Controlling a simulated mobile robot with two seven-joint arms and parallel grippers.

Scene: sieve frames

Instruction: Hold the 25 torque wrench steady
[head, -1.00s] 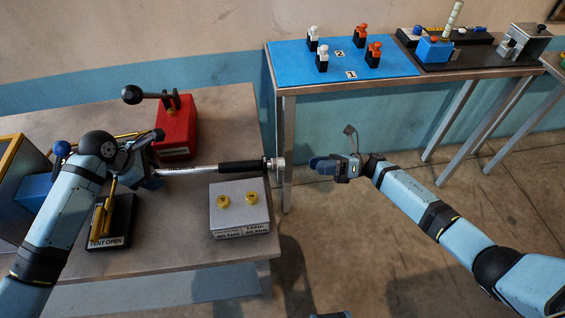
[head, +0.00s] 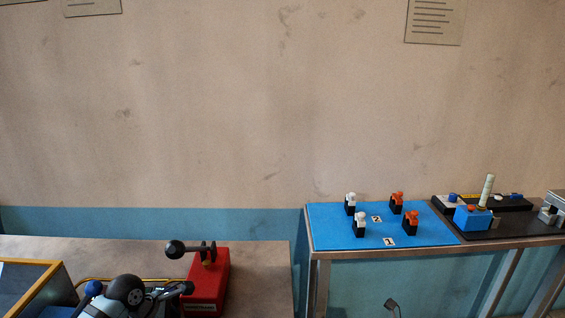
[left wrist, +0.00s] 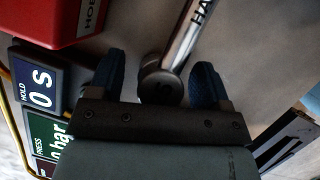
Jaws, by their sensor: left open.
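The torque wrench (left wrist: 184,42) shows in the left wrist view as a bright metal shaft with dark lettering that begins "HA". Its round dark end (left wrist: 161,88) lies between the two blue fingers of my left gripper (left wrist: 160,78). The fingers are apart, with a gap on both sides of it. No 25 marking is readable. In the head view only my left wrist shows at the bottom left, and the wrench is below the frame.
A red box (head: 208,290) with a black-knobbed lever stands on the left bench (head: 265,265). A blue mat (head: 330,235) with several white and orange pieces lies on the right bench. Beside the gripper are a HOLD display reading 0 s (left wrist: 40,88) and a PRESS display (left wrist: 47,135).

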